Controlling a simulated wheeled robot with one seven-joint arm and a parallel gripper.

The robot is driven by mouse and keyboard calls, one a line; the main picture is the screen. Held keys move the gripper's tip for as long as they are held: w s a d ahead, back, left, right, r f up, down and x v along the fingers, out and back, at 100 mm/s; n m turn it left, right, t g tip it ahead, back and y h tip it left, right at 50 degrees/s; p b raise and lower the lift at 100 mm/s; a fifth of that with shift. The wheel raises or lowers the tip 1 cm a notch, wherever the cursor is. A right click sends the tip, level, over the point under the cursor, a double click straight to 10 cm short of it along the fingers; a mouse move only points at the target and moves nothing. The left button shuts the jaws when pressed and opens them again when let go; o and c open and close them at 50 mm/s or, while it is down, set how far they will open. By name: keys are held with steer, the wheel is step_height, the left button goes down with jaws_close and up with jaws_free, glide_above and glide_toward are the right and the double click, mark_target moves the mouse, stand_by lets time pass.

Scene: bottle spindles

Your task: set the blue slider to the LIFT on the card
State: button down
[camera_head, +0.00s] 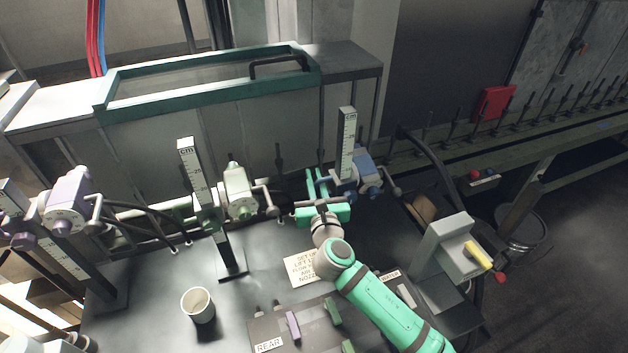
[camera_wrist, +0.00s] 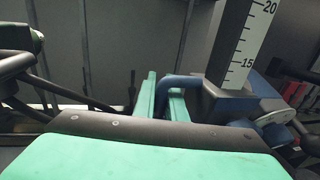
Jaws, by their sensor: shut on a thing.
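The blue slider (camera_head: 366,174) sits on an upright white centimetre scale (camera_head: 346,140) at the right of the bench. In the wrist view its blue body (camera_wrist: 222,100) stands just below the 15 mark of the scale (camera_wrist: 240,45). My gripper (camera_head: 318,178) is left of the scale, its two green fingers (camera_wrist: 162,97) shut on the slider's bent blue handle. The card (camera_head: 298,268) lies on the dark bench, partly hidden by my arm. Its text starts with "SET" and "LIFT"; the number is not readable.
A white-green slider (camera_head: 236,190) is on another scale (camera_head: 192,170) to the left, and a lilac one (camera_head: 70,200) is farther left. A white cup (camera_head: 198,305) and a lever panel marked REAR (camera_head: 268,345) are in front. A grey box (camera_head: 445,245) stands right.

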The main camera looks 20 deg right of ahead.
steer(key=c, duration=2.1)
jaws_free()
steer(key=shift+s, duration=0.15)
steer(key=s, duration=0.3)
steer(key=s+a, duration=0.1)
steer(key=s, duration=0.6)
steer(key=shift+s+a, duration=0.25)
steer(key=shift+a, duration=0.1)
